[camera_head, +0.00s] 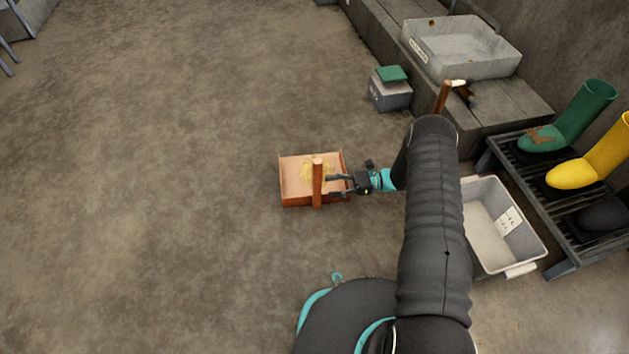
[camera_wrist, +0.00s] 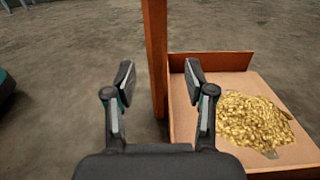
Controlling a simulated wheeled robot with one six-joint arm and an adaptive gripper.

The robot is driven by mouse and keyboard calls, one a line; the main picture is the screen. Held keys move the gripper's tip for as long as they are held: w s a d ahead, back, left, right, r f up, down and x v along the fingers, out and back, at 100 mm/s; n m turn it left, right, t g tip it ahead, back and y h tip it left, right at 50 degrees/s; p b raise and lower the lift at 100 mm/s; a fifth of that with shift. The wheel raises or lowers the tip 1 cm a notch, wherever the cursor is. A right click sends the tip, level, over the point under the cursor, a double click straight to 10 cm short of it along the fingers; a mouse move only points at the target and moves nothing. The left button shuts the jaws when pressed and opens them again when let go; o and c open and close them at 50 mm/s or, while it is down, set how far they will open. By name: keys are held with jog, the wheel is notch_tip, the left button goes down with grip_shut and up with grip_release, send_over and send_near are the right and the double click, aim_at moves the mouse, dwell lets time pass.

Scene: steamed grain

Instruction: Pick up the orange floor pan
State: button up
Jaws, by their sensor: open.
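The orange floor pan (camera_head: 296,182) stands on the floor in the middle of the head view. It has low side walls and an upright orange-brown handle post (camera_head: 317,184) at its near side. The pan (camera_wrist: 185,122) fills the right of the wrist view and holds a heap of golden grain (camera_wrist: 255,120). My gripper (camera_head: 340,185) is at the pan's right side in the head view, beside the handle. In the wrist view the open, empty fingers (camera_wrist: 160,80) point toward the handle (camera_wrist: 156,50), which rises ahead between the fingertips. I cannot tell whether they touch it.
A white bin (camera_head: 488,265) stands on the floor at right, beside a dark rack (camera_head: 500,155) with green and yellow boots. A grey box with a green top (camera_head: 390,92) and a stone basin (camera_head: 460,50) are behind. The floor at left is clear.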

aim_at(318, 189)
jog(key=shift+s+a+f, duration=0.1)
jog(key=shift+s+a, duration=0.1)
jog(key=shift+a, duration=0.7)
jog(key=shift+s+a, duration=0.15)
jog(key=shift+a, duration=0.7)
jog(key=shift+s+a+f, duration=0.1)
jog(key=shift+s+a, duration=0.1)
jog(key=shift+a, duration=0.7)
grip_shut()
